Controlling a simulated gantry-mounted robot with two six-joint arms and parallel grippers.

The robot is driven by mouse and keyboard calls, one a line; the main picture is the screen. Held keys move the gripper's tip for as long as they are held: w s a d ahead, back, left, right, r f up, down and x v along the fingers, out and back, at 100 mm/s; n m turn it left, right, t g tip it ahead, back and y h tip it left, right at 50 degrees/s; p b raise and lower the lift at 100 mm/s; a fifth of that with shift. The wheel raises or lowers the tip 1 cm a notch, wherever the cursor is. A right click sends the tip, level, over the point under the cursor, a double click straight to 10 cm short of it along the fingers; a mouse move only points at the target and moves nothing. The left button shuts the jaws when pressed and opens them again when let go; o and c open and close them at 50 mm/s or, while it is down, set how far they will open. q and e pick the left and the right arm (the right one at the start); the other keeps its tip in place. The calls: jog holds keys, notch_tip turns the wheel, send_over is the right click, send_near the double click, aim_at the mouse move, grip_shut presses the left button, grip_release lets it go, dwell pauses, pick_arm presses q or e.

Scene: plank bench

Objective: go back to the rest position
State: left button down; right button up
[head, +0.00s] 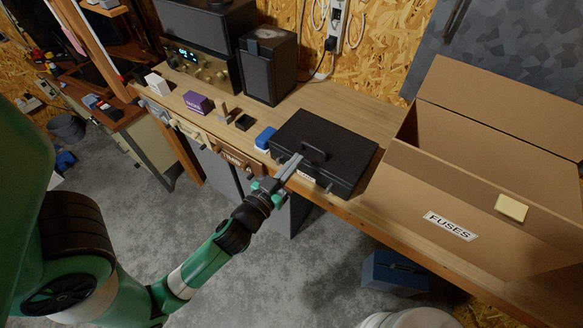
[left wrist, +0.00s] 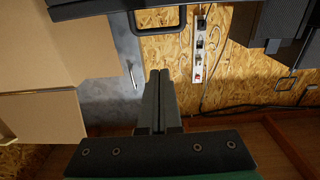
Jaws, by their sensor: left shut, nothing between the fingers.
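My left gripper (head: 291,166) reaches up from the lower left in the head view, over the bench's front edge. Its fingers are shut and empty, with the tips in front of the handle of a closed black case (head: 325,150). I cannot tell whether they touch the case. In the left wrist view the two fingers (left wrist: 161,75) lie side by side, and the case's handle (left wrist: 184,22) shows beyond them near the top edge. My right gripper is not in view.
An open cardboard box (head: 480,222) labelled FUSES stands right of the case. A blue item (head: 265,138), a small black box (head: 244,122), a purple box (head: 198,103) and a speaker (head: 268,68) are to its left. Open floor (head: 335,245) lies in front of the bench.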

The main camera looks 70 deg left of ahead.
pick_arm(q)
jog(key=shift+s+d, duration=0.35)
jog(key=shift+s, duration=0.1)
